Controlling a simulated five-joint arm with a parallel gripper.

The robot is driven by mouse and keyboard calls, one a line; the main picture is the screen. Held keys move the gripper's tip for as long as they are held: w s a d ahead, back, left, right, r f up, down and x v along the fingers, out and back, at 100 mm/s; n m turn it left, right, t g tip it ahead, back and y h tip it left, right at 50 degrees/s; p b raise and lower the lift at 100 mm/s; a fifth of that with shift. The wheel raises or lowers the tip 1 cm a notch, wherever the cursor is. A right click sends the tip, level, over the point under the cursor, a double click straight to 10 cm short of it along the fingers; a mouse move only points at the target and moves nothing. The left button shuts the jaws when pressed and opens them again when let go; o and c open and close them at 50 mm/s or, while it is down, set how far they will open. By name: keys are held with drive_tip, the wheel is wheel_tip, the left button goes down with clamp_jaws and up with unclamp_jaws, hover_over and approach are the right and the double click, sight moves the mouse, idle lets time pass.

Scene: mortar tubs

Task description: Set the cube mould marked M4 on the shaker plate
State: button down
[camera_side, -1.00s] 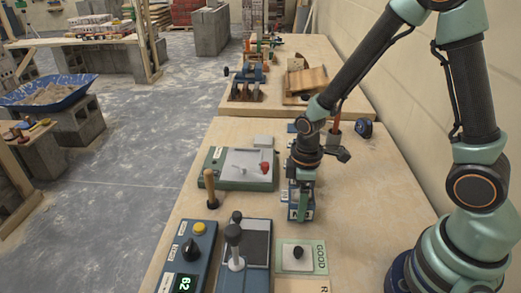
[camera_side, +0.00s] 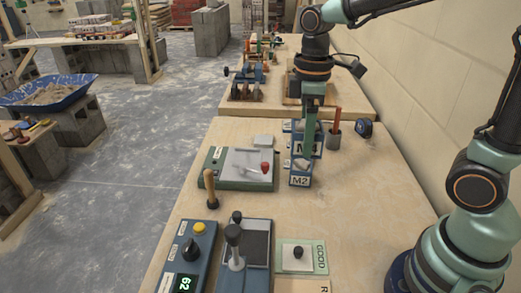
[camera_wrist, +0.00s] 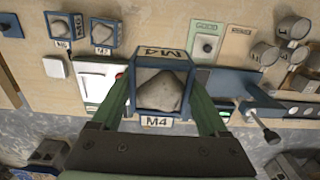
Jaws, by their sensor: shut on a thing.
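The cube mould marked M4 (camera_wrist: 165,122) is blue with a grey filling, and its M4 labels are readable in the wrist view. My gripper (camera_wrist: 160,98) is shut on it, one green finger at each side. In the side view my gripper (camera_side: 310,132) holds the mould (camera_side: 316,148) up, near another blue mould marked M2 (camera_side: 300,180) on the bench. A green device with a pale square plate (camera_side: 246,166) and a red knob stands to the left. A blue-grey device with a dark plate (camera_side: 257,249) stands nearer the front. I cannot read which is the shaker plate.
A control box (camera_side: 188,258) with a lit display, a green GOOD mat (camera_side: 302,257) bearing a black-knobbed weight, and a wooden-handled tool (camera_side: 210,188) stand around the devices.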

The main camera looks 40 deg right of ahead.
drive_tip(key=w+d+r, duration=0.1)
drive_tip(key=w+r, duration=0.1)
drive_tip(key=w, duration=1)
drive_tip(key=w+d+r, duration=0.1)
drive_tip(key=w+r, duration=0.1)
drive_tip(key=w, duration=0.9)
wheel_tip(320, 180, down, 20)
drive_tip(key=shift+w+f, duration=0.15)
drive_tip(key=shift+f, duration=0.05)
drive_tip(key=shift+f, duration=0.15)
drive_tip(key=shift+c, duration=0.8)
unclamp_jaws()
